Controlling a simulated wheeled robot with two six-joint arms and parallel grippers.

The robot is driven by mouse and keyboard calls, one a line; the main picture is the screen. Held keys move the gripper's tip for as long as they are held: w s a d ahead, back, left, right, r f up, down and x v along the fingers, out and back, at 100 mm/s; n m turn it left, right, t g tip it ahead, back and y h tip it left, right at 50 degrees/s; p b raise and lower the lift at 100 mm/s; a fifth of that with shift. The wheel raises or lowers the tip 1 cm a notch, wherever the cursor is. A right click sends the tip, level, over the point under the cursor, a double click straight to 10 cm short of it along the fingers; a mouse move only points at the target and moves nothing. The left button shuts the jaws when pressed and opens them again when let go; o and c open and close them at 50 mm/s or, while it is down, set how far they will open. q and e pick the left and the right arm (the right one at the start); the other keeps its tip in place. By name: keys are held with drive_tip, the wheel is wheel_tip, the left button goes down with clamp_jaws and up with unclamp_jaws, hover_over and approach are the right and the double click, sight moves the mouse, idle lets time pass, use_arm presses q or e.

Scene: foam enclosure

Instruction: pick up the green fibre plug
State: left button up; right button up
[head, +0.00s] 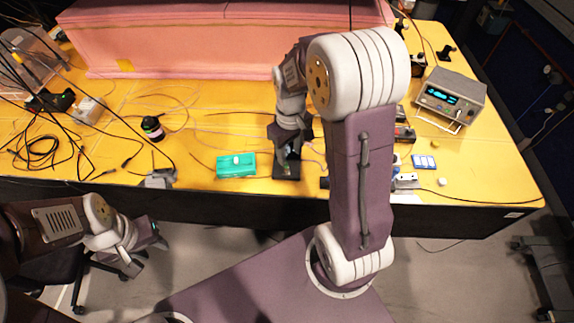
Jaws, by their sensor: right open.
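My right gripper (290,150) points down over the front part of the yellow table and is open. A small green patch shows between or just behind its fingers, above a dark block (286,171). It may be the green fibre plug, but it is too small and too covered to be sure, and I cannot tell whether the fingers touch it. My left gripper (147,252) hangs in front of the table's edge, below the tabletop, away from the objects. Its jaw opening is not clear.
A teal box (236,170) lies just left of my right gripper. A pink foam enclosure (220,40) stands at the back. A meter (450,97) sits at the right. Loose cables (40,148) cover the left. My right arm hides part of the table.

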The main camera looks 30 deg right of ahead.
drive_tip(key=shift+w+f, duration=0.8)
drive_tip(key=shift+w, duration=0.05)
drive_tip(key=f, duration=0.3)
drive_tip(key=shift+s+a+f, duration=0.35)
drive_tip(key=shift+s+f, duration=0.15)
drive_tip(key=shift+f, duration=0.1)
drive_tip(key=shift+w, duration=0.2)
drive_tip(key=shift+w+f, duration=0.1)
drive_tip(key=c, duration=0.9)
use_arm(q)
drive_tip(key=shift+w, duration=0.7)
use_arm(e)
clamp_jaws()
